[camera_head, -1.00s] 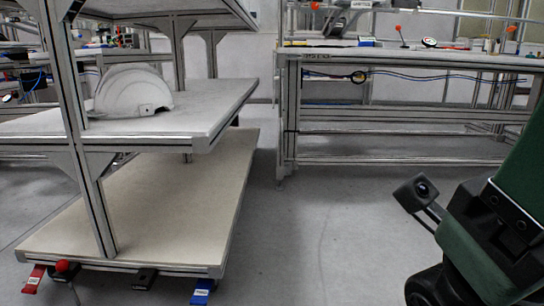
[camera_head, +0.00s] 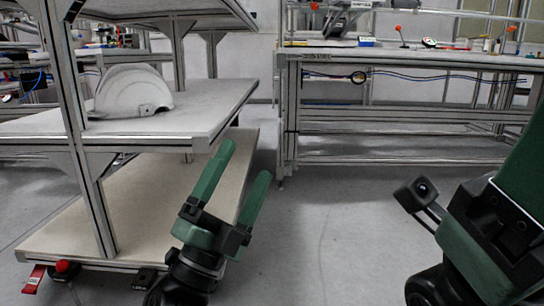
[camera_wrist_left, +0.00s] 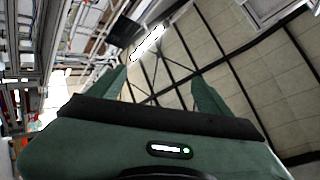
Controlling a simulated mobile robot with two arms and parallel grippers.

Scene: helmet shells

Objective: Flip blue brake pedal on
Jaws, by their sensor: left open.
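My left gripper (camera_head: 245,160) is in front of the cart, with its two green fingers pointing up and apart. It is open and empty. The blue brake pedal is not visible now; my left gripper and wrist cover the cart's lower front right corner. The red pedal (camera_head: 33,278) shows at the lower left of the cart. In the left wrist view, the open fingers (camera_wrist_left: 160,82) point toward the ceiling with nothing between them. Part of my right gripper (camera_head: 520,170) shows at the right edge; its fingertips are out of frame.
The cart has a bottom deck (camera_head: 150,190) and a middle shelf (camera_head: 200,105) with a white helmet shell (camera_head: 131,92) on it. A metal workbench (camera_head: 400,55) stands behind. The grey floor between cart and right arm is clear.

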